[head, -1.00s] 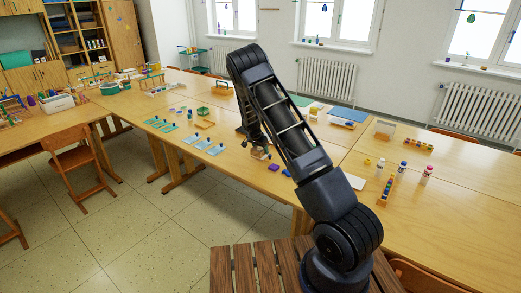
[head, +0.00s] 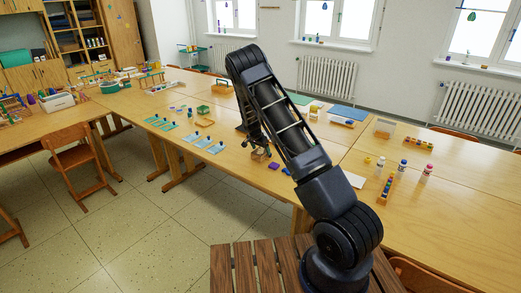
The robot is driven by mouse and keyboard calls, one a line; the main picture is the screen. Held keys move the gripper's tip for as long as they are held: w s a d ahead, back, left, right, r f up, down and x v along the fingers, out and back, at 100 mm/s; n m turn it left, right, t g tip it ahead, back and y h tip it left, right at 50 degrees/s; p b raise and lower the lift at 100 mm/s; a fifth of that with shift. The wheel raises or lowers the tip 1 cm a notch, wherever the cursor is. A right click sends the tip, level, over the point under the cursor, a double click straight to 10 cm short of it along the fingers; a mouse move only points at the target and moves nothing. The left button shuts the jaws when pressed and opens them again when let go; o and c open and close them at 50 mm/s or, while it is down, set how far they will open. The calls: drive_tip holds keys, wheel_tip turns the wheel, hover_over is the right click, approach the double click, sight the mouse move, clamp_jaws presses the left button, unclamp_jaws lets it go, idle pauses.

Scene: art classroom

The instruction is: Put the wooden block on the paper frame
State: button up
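My gripper (head: 258,148) hangs low at the near edge of the long table, partly covered by my own arm. A small brown block-like thing (head: 261,155) shows right at its fingertips; it looks like the wooden block, but it is too small to tell whether the fingers grip it. A flat tan piece (head: 205,122) lies on the table to the left and further back; I cannot tell whether it is the paper frame.
Purple and blue pieces (head: 274,166) lie just right of my gripper. Bottles (head: 402,166) and a rack of colored pieces (head: 386,189) stand at the right. A chair (head: 75,160) stands at the left. The right front tabletop is mostly clear.

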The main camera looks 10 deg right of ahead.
drive_tip(key=shift+r, duration=0.5)
drive_tip(key=v, duration=1.2)
drive_tip(key=s+d+r+n+y, duration=0.2)
drive_tip(key=s+d+r, duration=0.3)
drive_tip(key=s+r, duration=0.65)
drive_tip(key=s+d+r+n+y, duration=0.1)
drive_tip(key=s+d+r, duration=0.4)
drive_tip(key=s+r, duration=0.7)
drive_tip(key=s+d+r+n, duration=0.1)
drive_tip(key=s+r+n, duration=0.2)
drive_tip(key=s, duration=1.1)
drive_tip(key=s+d+r+n+t, duration=0.1)
drive_tip(key=s+d+r+n, duration=0.1)
drive_tip(key=s, duration=1.3)
drive_tip(key=shift+r+n, duration=0.5)
drive_tip(key=shift+r, duration=0.25)
